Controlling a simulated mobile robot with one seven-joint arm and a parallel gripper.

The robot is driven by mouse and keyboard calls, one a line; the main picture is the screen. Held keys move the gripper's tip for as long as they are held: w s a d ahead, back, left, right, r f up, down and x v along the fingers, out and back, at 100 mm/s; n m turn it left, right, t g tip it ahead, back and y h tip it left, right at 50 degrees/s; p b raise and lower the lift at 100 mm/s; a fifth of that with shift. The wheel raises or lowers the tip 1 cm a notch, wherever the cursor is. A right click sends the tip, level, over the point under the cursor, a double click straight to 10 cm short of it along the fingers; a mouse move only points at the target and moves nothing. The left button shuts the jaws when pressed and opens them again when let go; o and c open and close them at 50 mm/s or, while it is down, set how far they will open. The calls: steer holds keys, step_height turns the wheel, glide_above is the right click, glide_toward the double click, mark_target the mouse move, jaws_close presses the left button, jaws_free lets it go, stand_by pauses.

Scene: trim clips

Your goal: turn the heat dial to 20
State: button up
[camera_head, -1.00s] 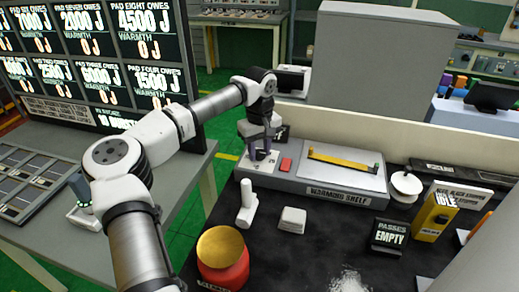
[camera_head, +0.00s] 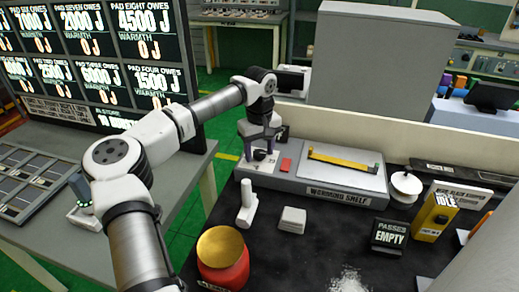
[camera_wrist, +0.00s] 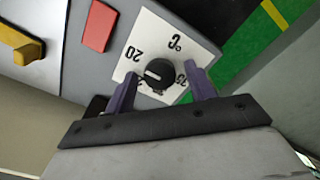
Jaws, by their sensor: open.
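The heat dial (camera_wrist: 159,74) is a round black knob with a white line, on a white plate (camera_wrist: 150,42) marked "20", "°C" and other partly hidden figures. In the wrist view the line points left, a little below the "20" print. In the head view the dial (camera_head: 260,154) is small and dark, at the left end of the warming shelf. My gripper (camera_wrist: 164,78) is open, with one purple finger on each side of the dial and gaps visible between. In the head view my gripper (camera_head: 262,141) is just above the dial.
A red block (camera_head: 286,165) lies beside the plate, and a yellow bar (camera_head: 345,161) lies on the warming shelf (camera_head: 300,186).

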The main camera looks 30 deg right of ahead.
mark_target(260, 153)
step_height(260, 153, up, 14)
steer(key=b, duration=0.2)
steer(key=shift+s+f, duration=0.1)
steer(key=shift+f, duration=0.1)
stand_by(0.6)
